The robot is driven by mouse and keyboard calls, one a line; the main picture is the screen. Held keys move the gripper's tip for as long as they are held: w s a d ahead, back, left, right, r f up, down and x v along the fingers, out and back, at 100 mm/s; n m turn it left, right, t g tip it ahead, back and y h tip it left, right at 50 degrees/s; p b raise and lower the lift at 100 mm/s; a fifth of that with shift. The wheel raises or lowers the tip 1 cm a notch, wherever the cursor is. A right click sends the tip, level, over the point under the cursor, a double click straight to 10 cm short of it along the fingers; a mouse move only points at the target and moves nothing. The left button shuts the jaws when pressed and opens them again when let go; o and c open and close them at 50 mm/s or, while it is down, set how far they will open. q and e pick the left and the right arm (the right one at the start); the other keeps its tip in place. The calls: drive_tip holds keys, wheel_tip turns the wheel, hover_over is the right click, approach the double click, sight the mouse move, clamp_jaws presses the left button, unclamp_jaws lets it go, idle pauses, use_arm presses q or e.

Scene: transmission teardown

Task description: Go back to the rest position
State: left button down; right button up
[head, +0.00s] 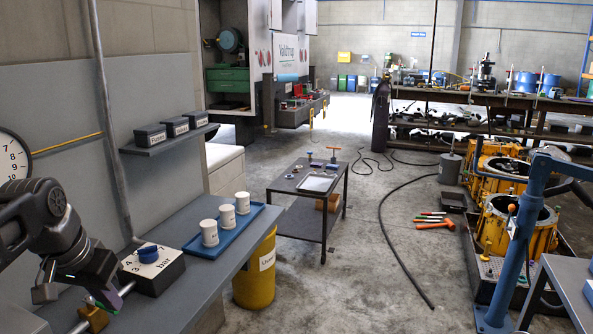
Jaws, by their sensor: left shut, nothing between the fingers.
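My left gripper (112,303) shows at the lower left, over the front part of the grey wall bench (190,268). It points down and right, close to a small brass block (93,318), and its fingers are shut with nothing seen between them. Whether it touches the bench or the block I cannot tell. Beside it stands a white-topped box with numbers, the word "bar" and a blue knob (148,253). My right gripper is not in view.
A blue tray (232,238) with three white cups lies on the bench. A yellow barrel (255,275) stands below it. A dark cart (309,190) stands mid-floor. A black hose (384,230) crosses open floor. A blue stand (520,235) and yellow housings (515,225) are at right.

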use_arm(q)
drive_tip(key=w+d+f+t, duration=0.4)
drive_tip(key=w, duration=0.5)
drive_tip(key=w+d+f+n+h, duration=0.1)
drive_tip(key=d+f, duration=0.4)
drive_tip(key=f, duration=0.5)
drive_tip(key=w+d+f+n+h, duration=0.1)
drive_tip(key=d+f, duration=0.4)
drive_tip(key=f, duration=0.5)
drive_tip(key=s+d+f+g+h, duration=0.1)
drive_tip(key=s+d+f, duration=0.35)
drive_tip(key=f, duration=0.35)
drive_tip(key=s+d+f+g, duration=0.2)
drive_tip(key=s+d+f, duration=0.1)
drive_tip(key=s+f, duration=0.35)
drive_tip(key=s+d+f+g, duration=0.2)
drive_tip(key=s+f, duration=0.4)
drive_tip(key=s, duration=0.3)
drive_tip(key=s+d+f+g+h, duration=0.1)
drive_tip(key=s+d+f, duration=0.4)
drive_tip(key=s, duration=0.5)
drive_tip(key=shift+s+f+n+g, duration=0.3)
drive_tip(key=shift+f+g, duration=0.05)
drive_tip(key=shift+g, duration=0.35)
